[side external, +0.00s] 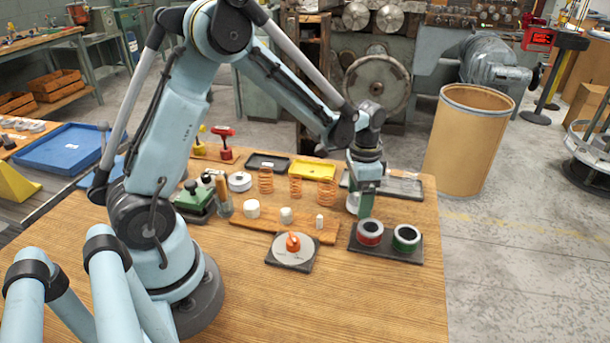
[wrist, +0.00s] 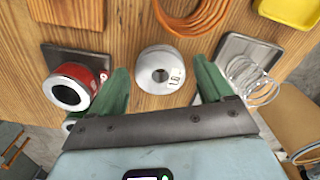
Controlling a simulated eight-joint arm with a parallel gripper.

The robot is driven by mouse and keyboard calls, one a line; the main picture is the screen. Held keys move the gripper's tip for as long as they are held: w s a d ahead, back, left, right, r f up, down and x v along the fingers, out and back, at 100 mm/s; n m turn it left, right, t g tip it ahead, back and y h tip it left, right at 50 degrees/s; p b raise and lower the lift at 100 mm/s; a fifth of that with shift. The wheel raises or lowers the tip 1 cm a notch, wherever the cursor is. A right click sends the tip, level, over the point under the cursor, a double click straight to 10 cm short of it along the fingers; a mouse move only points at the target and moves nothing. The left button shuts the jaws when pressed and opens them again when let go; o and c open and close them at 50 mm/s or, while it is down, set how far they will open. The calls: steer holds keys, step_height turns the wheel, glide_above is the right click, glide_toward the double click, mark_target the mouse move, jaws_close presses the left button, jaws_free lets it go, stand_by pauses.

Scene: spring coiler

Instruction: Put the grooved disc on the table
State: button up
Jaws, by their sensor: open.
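A pale grey disc with a central hole, which looks like the grooved disc (wrist: 160,70), lies on the wooden table (wrist: 133,25) in the wrist view. It sits between and slightly beyond my gripper's (wrist: 161,78) two green fingers, with a visible space on each side. In the side view my gripper (side external: 365,204) points down at the table's right part, and the disc (side external: 352,203) shows partly behind a finger. My gripper is open and holds nothing.
A dark holder (side external: 354,243) with a red ring (side external: 369,233) and a green ring (side external: 406,238) stands close in front. Copper springs (side external: 295,186), a yellow tray (side external: 312,168) and a metal tray (side external: 405,187) are behind. The table's front is clear.

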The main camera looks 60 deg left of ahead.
step_height(320, 180, up, 12)
steer(key=s+d+n+t, duration=0.2)
steer(key=s+t, duration=0.1)
steer(key=s, duration=0.3)
steer(key=s+d+r+n+t, duration=0.1)
steer(key=s+d+n+t, duration=0.1)
steer(key=s+t, duration=0.2)
steer(key=s, duration=0.2)
steer(key=shift+s+r+n, duration=0.2)
steer(key=shift+s+n, duration=0.1)
